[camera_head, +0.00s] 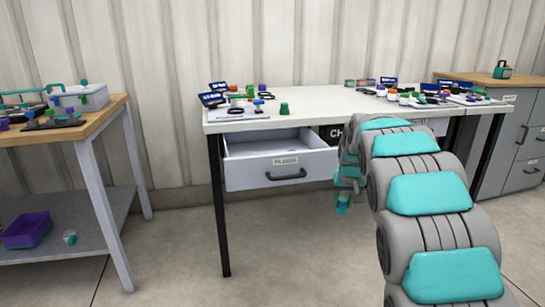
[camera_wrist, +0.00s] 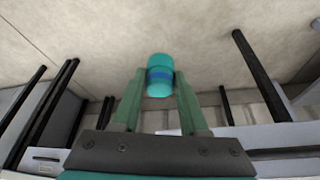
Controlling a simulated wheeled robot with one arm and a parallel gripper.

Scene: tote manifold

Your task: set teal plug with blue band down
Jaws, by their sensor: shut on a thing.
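The teal plug with a blue band (camera_wrist: 160,75) is between the fingertips of my gripper (camera_wrist: 159,82) in the wrist view. My gripper is shut on it, and the plug is held in the air with floor behind it. In the head view my gripper (camera_head: 342,205) hangs in front of the white table, below its top and right of the open drawer. My arm hides part of the table there, and the plug is too small to make out clearly in that view.
The white table (camera_head: 300,105) bears several small parts and a green plug (camera_head: 284,108) near its front edge. Its drawer (camera_head: 280,165) stands open and looks empty. A wooden bench (camera_head: 105,115) with a grey tote (camera_head: 80,98) is at left. A grey cabinet (camera_head: 510,150) stands at right.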

